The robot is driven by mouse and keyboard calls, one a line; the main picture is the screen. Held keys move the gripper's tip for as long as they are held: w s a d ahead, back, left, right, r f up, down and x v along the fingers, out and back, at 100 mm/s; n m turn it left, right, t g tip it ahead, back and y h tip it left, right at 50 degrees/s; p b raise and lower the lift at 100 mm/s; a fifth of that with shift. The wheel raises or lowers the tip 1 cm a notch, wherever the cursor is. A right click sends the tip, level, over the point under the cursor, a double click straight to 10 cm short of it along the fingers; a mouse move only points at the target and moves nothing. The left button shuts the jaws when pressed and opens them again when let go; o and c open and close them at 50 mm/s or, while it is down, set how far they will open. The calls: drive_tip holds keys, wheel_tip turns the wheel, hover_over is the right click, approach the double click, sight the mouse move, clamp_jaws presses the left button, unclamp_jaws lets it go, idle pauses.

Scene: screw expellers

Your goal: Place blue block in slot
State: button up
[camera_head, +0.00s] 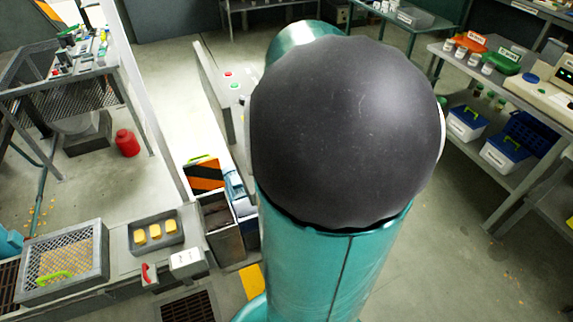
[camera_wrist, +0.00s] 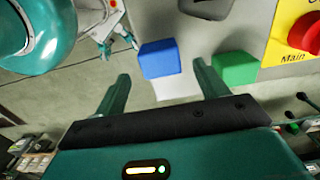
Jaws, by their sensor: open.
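The blue block (camera_wrist: 159,58) shows in the wrist view on a grey panel surface, close to the panel's edge. My gripper (camera_wrist: 161,84) is open, with its two green fingers spread. The blue block appears beyond the fingertips, in line with the gap between them; nothing is held. How far the fingertips are from it in depth I cannot tell. No slot can be made out for certain; a dark rounded shape (camera_wrist: 205,8) is cut off at the top edge. In the head view my arm hides the gripper and the block.
A green block (camera_wrist: 235,68) sits just right of my right finger. A yellow plate marked "Main" with a red knob (camera_wrist: 305,32) is at the upper right. In the head view a tray (camera_head: 155,232) with yellow pieces and a mesh-covered box (camera_head: 62,265) stand at lower left.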

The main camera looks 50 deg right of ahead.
wheel_tip(320, 180, down, 5)
drive_tip(key=shift+r, duration=0.2)
drive_tip(key=c, duration=1.2)
drive_tip(key=shift+o, duration=0.2)
drive_tip(key=shift+r, duration=0.1)
